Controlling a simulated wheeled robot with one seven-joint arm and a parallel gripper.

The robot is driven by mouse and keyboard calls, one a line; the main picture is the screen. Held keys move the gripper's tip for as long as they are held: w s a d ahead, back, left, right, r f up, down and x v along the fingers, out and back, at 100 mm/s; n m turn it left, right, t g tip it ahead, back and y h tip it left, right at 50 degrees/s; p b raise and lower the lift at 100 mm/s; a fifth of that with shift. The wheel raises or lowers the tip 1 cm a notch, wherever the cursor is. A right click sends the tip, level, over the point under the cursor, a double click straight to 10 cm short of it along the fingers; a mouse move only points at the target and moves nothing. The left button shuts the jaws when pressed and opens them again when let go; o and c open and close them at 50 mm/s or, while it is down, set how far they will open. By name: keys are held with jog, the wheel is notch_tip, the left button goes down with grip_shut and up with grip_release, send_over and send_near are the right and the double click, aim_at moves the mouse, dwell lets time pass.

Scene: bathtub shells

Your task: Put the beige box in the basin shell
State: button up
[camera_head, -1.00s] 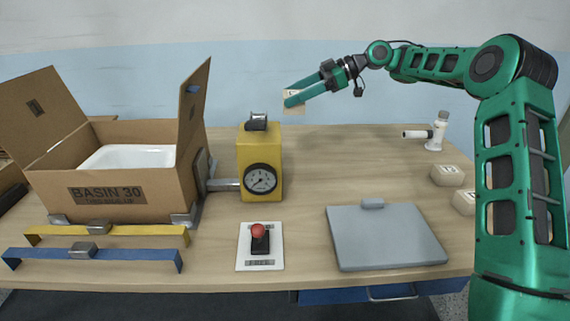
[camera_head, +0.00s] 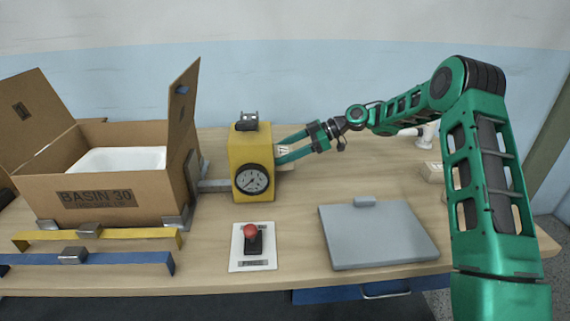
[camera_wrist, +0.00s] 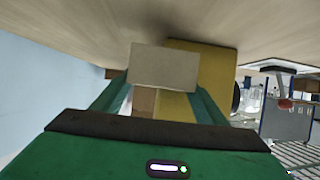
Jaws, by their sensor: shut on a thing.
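The beige box (camera_head: 283,151) is between the fingers of my gripper (camera_head: 281,150), just right of the yellow gauge housing and partly hidden by it. In the wrist view the beige box (camera_wrist: 164,67) shows as a pale face between the green fingertips of my gripper (camera_wrist: 160,90). My gripper is shut on it. The white basin shell (camera_head: 122,158) sits at the left inside an open cardboard carton (camera_head: 120,200) marked "BASIN 30". The carton's front wall hides the shell's lower part.
The yellow gauge housing (camera_head: 250,150) stands between my gripper and the carton. The carton's raised right flap (camera_head: 183,105) rises on that side. A red button (camera_head: 251,232), a grey plate (camera_head: 378,236) and yellow and blue bars lie in front. Pale blocks (camera_head: 433,172) are at right.

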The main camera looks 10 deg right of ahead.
jog(key=shift+f, duration=2.05)
jog(key=o, duration=1.2)
jog(key=v, duration=1.2)
jog(key=shift+s, duration=0.1)
